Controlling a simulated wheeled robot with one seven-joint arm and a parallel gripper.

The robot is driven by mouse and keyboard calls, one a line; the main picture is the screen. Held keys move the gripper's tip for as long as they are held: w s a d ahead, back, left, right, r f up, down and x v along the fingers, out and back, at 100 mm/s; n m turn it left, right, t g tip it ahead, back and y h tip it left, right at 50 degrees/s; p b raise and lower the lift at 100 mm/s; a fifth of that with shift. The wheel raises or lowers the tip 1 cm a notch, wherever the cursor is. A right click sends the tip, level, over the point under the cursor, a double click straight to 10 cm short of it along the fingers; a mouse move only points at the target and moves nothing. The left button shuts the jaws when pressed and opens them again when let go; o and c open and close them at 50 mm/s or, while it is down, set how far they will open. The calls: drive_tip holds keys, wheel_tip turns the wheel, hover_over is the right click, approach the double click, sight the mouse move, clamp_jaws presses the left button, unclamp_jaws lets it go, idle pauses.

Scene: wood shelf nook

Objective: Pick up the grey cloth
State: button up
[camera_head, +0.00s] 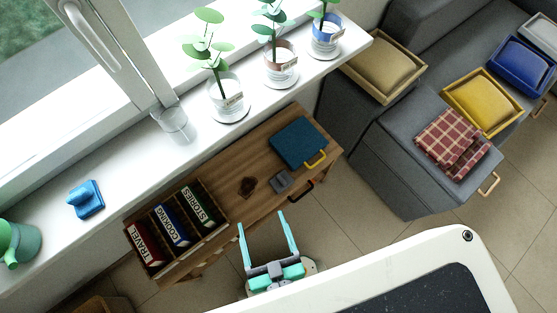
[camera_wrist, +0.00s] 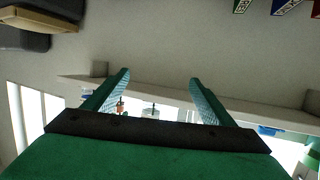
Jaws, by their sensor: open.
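A small grey folded piece (camera_head: 281,181), which looks like the grey cloth, lies on the low wooden bench (camera_head: 235,165) below the window sill. In the wrist view, my gripper (camera_wrist: 159,76) also shows open and empty, and the grey piece is not visible there.
Books (camera_head: 172,225) stand in a holder at the bench's left end. Potted plants and a glass (camera_head: 174,125) line the white sill (camera_head: 130,180) above. A grey sofa with trays and a checked cloth (camera_head: 452,140) is at right. Tiled floor lies between.

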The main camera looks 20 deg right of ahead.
drive_tip(key=w+d+f+m+g, duration=0.1)
drive_tip(key=w+f+m+g, duration=0.15)
drive_tip(key=f, duration=0.45)
drive_tip(key=w+d+f+m+g, duration=0.1)
drive_tip(key=w+f, duration=0.3)
drive_tip(key=f, duration=0.2)
drive_tip(key=m+g, duration=0.9)
drive_tip(key=g, duration=0.1)
approach(282, 179)
drive_tip(key=shift+w+a+f, duration=0.3)
drive_tip(key=shift+w, duration=0.05)
drive_tip(key=shift+m+g, duration=0.55)
drive_tip(key=shift+g, duration=0.1)
drive_tip(key=shift+w+d+f, duration=0.1)
drive_tip(key=shift+d+f, duration=0.05)
drive_tip(key=shift+f, duration=2.25)
drive_tip(key=shift+w+d+f, duration=0.1)
drive_tip(key=shift+d+f, duration=0.05)
drive_tip(key=shift+f, duration=2.2)
drive_tip(key=c, duration=1.2)
